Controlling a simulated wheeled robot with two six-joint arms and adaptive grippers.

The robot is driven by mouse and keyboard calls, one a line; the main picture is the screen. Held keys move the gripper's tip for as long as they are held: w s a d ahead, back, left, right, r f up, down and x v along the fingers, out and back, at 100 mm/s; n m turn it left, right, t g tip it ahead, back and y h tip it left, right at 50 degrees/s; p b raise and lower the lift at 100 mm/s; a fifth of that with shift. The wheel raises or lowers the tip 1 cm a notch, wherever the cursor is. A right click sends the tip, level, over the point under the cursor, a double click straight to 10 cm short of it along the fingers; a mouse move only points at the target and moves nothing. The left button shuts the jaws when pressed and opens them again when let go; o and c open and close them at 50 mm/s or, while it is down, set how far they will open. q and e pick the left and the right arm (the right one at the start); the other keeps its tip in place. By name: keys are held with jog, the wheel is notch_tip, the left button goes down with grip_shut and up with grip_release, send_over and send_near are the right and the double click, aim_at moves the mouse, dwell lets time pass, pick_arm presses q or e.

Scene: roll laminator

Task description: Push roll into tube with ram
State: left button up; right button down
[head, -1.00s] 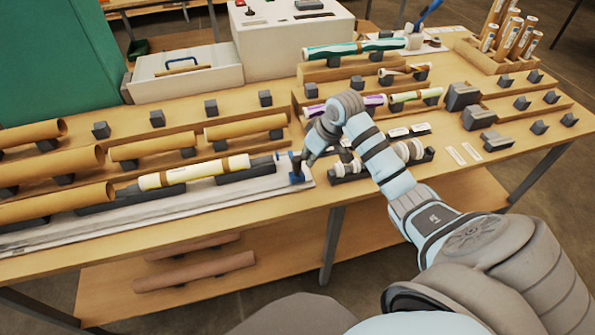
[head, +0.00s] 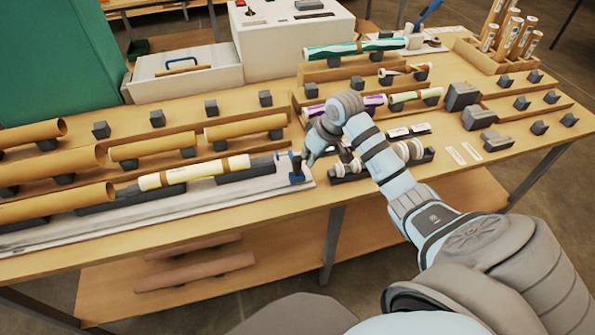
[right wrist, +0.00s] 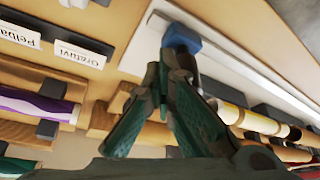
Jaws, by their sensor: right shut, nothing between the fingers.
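The pale yellow roll (head: 195,172) with brown bands lies in line with a brown tube (head: 60,203), its left end close to the tube's open end. The ram (head: 296,168) has a blue end block at the right of the light grey rail, with a dark part between it and the roll. My right gripper (head: 306,165) is at the blue block, shut and holding nothing. In the right wrist view its fingertips are close against the blue block (right wrist: 186,38); whether they touch is unclear. The roll also shows there (right wrist: 250,120). My left gripper is out of view.
Several brown tubes (head: 140,148) lie in wooden racks behind the rail. Small spools (head: 408,150) stand on a holder just right of my gripper. Patterned rolls (head: 345,50) lie farther back. The table's front edge (head: 250,203) is close to the rail.

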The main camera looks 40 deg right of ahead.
jog(key=shift+a, duration=0.1)
jog(key=shift+w+a+r+p, duration=0.1)
jog(key=shift+a+p, duration=0.25)
jog(key=a, duration=0.1)
jog(key=w+a+p, duration=0.1)
jog(key=a, duration=0.1)
jog(key=a+p, duration=0.1)
jog(key=shift+w+a, duration=0.35)
jog(key=shift+w, duration=0.05)
jog(key=w+a, duration=0.1)
jog(key=a, duration=0.2)
jog(key=w+a, duration=0.1)
jog(key=a, duration=0.2)
jog(key=w+a, duration=0.1)
jog(key=a, duration=0.2)
jog(key=shift+w+a, duration=0.15)
jog(key=shift+a, duration=0.2)
